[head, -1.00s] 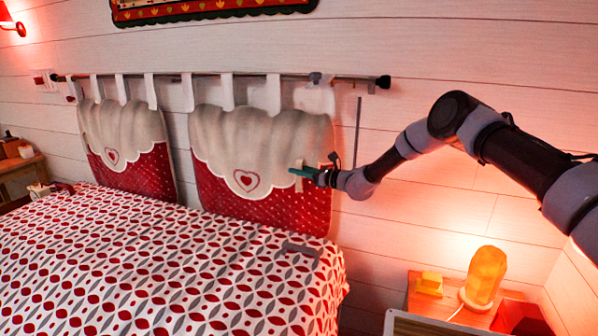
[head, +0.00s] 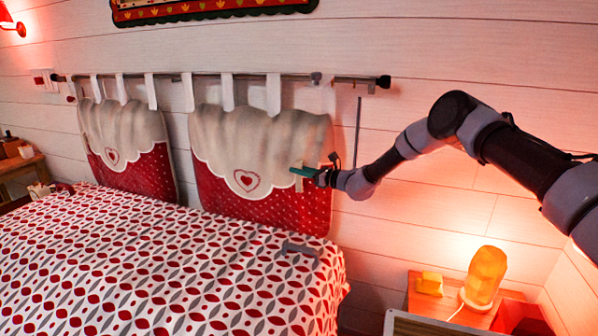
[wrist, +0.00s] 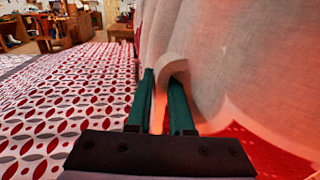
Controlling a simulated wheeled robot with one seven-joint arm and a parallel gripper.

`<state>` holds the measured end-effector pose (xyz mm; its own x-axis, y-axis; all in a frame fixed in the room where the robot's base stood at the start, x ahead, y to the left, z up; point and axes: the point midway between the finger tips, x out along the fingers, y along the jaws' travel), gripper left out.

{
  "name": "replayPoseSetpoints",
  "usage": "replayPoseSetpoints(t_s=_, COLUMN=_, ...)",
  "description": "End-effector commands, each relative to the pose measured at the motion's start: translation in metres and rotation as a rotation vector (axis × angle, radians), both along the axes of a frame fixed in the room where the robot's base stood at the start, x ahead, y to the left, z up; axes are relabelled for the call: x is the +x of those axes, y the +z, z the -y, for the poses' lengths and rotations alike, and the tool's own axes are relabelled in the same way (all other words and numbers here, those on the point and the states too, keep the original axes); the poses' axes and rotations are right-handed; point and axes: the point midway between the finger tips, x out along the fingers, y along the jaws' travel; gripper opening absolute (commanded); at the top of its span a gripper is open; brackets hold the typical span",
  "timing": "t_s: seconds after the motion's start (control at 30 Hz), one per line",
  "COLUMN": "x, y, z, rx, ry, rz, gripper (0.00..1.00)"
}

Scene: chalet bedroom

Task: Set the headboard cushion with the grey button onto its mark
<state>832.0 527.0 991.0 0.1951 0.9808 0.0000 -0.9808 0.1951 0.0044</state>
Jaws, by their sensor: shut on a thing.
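Two headboard cushions hang by white tabs from a rod (head: 230,78) on the wall. Each has a cream scalloped top, a red dotted lower part and a heart. My gripper (head: 300,172) is at the right part of the right cushion (head: 262,205). In the wrist view its green fingers (wrist: 162,98) are shut on a pale fabric loop (wrist: 173,64) standing out from the cream cloth (wrist: 235,60). The left cushion (head: 145,170) hangs apart, untouched. I cannot make out a grey button or a mark on either cushion.
The bed (head: 150,270) with its red and grey patterned cover fills the space below the cushions. A small grey bar (head: 300,249) lies near its right edge. A glowing lamp (head: 484,275) stands on the bedside table (head: 425,300) at right. A framed hanging (head: 210,10) is above.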

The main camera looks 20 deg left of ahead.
Motion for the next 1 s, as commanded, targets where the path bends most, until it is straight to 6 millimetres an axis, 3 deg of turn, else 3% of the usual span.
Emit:
replayPoseSetpoints(t_s=0.8, x=0.001, y=0.0, z=0.001, rx=0.0, ry=-0.001, rz=0.0, gripper=0.0)
replayPoseSetpoints(t_s=1.0, x=0.002, y=-0.001, z=0.033, rx=-0.001, ry=-0.004, rz=-0.003, gripper=0.0)
